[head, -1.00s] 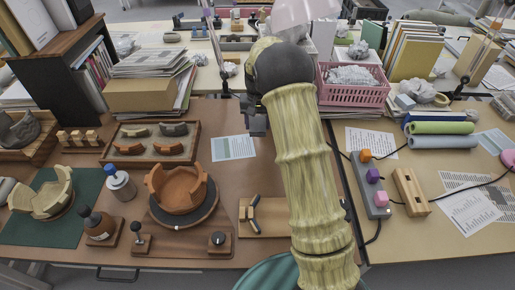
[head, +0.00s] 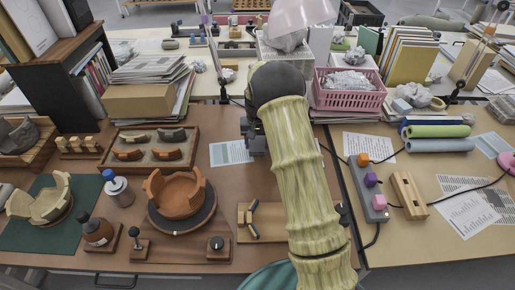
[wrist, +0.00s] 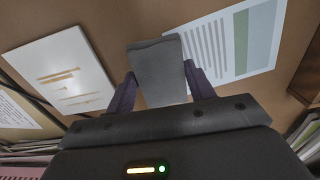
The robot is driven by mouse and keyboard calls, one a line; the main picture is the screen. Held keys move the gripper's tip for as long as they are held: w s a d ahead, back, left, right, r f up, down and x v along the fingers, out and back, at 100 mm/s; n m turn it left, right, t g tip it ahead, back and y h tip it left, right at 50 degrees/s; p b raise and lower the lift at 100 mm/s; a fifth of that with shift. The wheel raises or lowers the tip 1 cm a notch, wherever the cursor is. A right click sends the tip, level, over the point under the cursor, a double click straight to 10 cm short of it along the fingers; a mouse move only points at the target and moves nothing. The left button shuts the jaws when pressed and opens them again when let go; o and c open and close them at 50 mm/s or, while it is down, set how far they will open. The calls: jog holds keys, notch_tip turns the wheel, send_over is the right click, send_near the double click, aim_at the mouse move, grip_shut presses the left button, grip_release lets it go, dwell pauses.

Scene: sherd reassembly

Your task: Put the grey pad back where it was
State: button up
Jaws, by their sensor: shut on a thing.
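The grey pad (wrist: 160,72) is a flat-sided grey block in the wrist view. My gripper (wrist: 158,78) is shut on it, with a dark finger on each side. The pad is over the brown tabletop, beside a printed sheet with a green block (wrist: 254,42); I cannot tell whether it touches the table.
A sherd tray (head: 196,151) and an orange pot (head: 179,195) on a turntable are to the left. A wooden board (head: 245,234) with dark bars lies nearer. A pink basket (head: 350,98) stands behind right. A white panel with yellow stripes (wrist: 66,76) shows in the wrist view.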

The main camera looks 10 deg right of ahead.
aim_at(257, 144)
jog(key=shift+f, duration=1.5)
jog(key=shift+f, duration=0.15)
jog(key=o, duration=0.9)
jog(key=shift+o, duration=0.2)
notch_tip(257, 144, up, 12)
jog(key=shift+d, duration=0.1)
